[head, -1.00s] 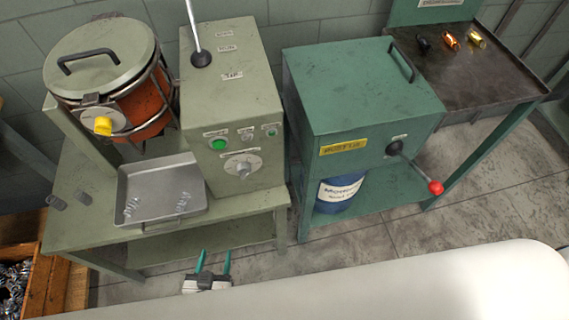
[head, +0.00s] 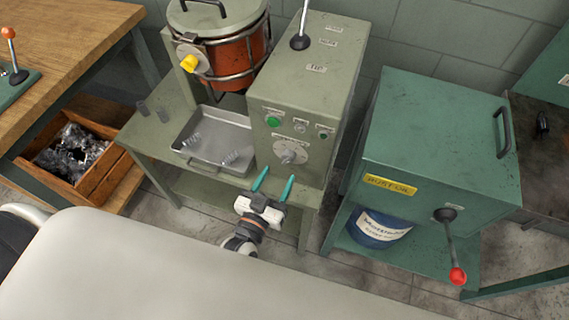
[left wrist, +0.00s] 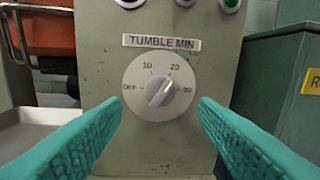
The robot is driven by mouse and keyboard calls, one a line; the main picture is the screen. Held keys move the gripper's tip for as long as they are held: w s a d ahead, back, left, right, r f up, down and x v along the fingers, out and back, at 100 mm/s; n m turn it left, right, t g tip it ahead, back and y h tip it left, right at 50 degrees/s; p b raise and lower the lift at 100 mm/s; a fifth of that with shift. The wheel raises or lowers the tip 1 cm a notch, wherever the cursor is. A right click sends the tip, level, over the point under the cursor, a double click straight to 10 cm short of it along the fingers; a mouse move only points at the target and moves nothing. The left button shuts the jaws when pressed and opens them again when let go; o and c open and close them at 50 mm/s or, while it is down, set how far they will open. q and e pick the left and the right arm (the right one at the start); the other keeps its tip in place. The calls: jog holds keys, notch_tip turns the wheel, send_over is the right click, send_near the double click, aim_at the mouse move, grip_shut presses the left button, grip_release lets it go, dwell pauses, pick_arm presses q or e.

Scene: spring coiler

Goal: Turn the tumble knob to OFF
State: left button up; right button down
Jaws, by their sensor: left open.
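The tumble knob (left wrist: 160,91) is a grey-white dial on the front of the green-grey machine, under a "TUMBLE MIN" label (left wrist: 162,42). Its scale reads OFF at the left, then 10, 20 and 30. The ridge of the knob is tilted, its upper end toward the 20. In the head view the knob (head: 290,152) sits low on the machine's front face. My left gripper (head: 273,186) is open, with teal fingers just in front of and below the knob. In the left wrist view the fingers (left wrist: 160,112) flank the dial, apart from it. My right gripper is out of view.
A green button (head: 273,121) and smaller buttons sit above the knob. A metal tray (head: 216,140) with springs lies to the left, below an orange drum (head: 234,62). A green cabinet (head: 432,140) with a red-tipped lever (head: 457,276) stands at the right.

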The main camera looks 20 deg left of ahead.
aim_at(285, 163)
pick_arm(q)
jog(key=shift+w+d, duration=0.15)
jog(key=shift+w, duration=1.05)
jog(key=shift+w+d, duration=0.1)
jog(key=shift+w, duration=1.05)
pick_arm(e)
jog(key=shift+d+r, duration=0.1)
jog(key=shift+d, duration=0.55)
pick_arm(q)
jog(key=c, duration=1)
jog(key=shift+o, duration=0.2)
